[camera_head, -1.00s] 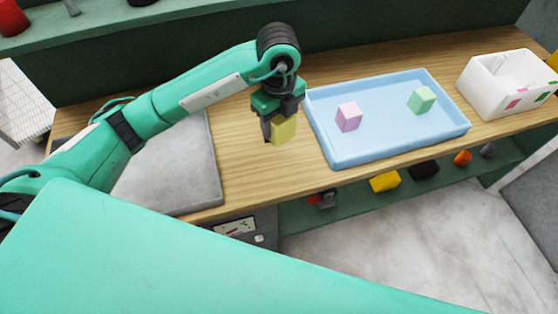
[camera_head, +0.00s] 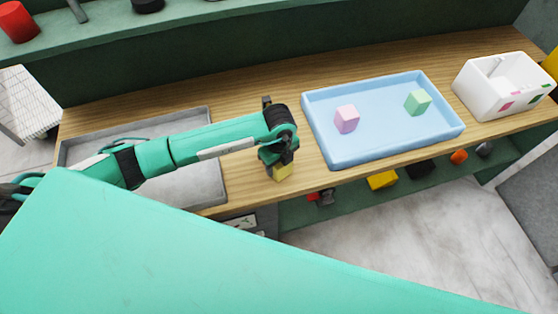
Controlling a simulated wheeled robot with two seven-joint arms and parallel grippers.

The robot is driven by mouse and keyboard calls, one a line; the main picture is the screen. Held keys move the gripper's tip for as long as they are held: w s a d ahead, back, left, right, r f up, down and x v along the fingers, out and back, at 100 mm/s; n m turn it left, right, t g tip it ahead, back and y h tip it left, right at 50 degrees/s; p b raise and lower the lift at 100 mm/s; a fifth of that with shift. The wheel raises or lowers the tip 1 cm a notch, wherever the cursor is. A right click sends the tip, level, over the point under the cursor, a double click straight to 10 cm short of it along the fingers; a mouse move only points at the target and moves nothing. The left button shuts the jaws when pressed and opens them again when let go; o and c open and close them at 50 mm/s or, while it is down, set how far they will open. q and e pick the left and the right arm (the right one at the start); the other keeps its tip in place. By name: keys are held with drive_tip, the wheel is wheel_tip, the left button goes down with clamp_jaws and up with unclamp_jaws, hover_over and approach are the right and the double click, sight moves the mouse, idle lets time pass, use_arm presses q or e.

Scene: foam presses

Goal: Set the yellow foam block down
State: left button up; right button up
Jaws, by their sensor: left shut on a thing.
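The yellow foam block (camera_head: 283,173) shows below my left gripper (camera_head: 277,163), partly hidden by it. My left gripper points down and is shut on the block, over the wooden bench (camera_head: 251,112) between the grey tray and the blue tray. The block is at or just above the wood; I cannot tell whether it touches. My right gripper is not in view.
The blue tray (camera_head: 385,142) just to the right holds a pink block (camera_head: 346,119) and a green block (camera_head: 417,102). A white bin (camera_head: 479,91) stands at the far right. A grey tray (camera_head: 193,119) lies left under my arm. Bare wood lies behind the gripper.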

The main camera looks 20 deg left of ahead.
use_arm(q)
drive_tip(key=shift+f, duration=0.25)
drive_tip(key=o, duration=1)
drive_tip(key=shift+r, duration=0.4)
wheel_tip(320, 180, up, 11)
drive_tip(key=b, duration=0.4)
drive_tip(key=shift+f, duration=0.2)
drive_tip(key=shift+r, duration=0.5)
